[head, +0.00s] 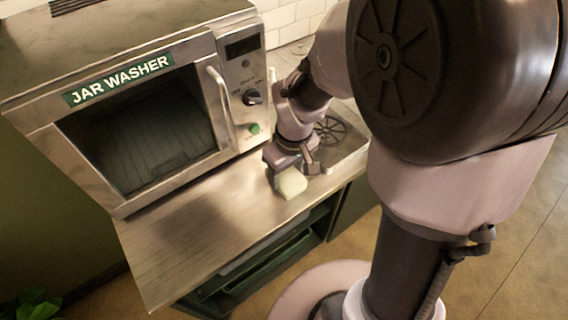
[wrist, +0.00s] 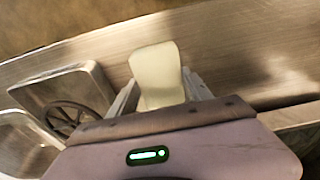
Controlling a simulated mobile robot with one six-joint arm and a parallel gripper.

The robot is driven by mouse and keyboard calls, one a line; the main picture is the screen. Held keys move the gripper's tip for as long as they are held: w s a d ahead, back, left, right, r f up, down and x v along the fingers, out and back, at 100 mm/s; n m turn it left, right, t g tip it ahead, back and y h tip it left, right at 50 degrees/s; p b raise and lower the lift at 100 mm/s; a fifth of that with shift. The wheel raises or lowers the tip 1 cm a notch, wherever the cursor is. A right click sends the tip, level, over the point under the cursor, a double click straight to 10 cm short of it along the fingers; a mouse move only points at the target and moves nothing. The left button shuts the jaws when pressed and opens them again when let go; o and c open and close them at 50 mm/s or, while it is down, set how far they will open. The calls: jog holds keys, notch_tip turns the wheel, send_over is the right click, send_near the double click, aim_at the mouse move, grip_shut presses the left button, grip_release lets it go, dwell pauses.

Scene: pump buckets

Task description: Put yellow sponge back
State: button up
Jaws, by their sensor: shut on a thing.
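The sponge (head: 291,184) is a small pale yellow block at the metal counter's front part, below the jar washer's control panel. My gripper (head: 290,172) is over it and shut on it. In the wrist view the sponge (wrist: 157,72) stands between the two fingers of my gripper (wrist: 160,95), its far part sticking out past them. The lower part of the sponge is hidden by the gripper body in the wrist view. I cannot tell whether the sponge touches the counter.
The jar washer (head: 150,110) stands at the back left with its door shut. A sunken basin (head: 345,145) with a dark spoked wheel (head: 330,130) lies right of my gripper. The metal counter (head: 190,225) is clear to the left. Green shelving (head: 270,255) is below.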

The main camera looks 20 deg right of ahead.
aim_at(289, 182)
jog(key=o, duration=1.3)
jog(key=shift+f, duration=0.1)
jog(key=shift+a, duration=0.1)
notch_tip(289, 182, up, 14)
jog(key=s+f+p, duration=0.1)
jog(key=s+p, duration=0.1)
jog(key=p, duration=0.4)
jog(key=s+a+r+m+t+y, duration=0.1)
jog(key=s+a+r+m+t, duration=0.3)
jog(key=s+r+m, duration=0.4)
jog(key=s+r, duration=0.1)
jog(key=s, duration=0.1)
jog(key=shift+s+y, duration=0.3)
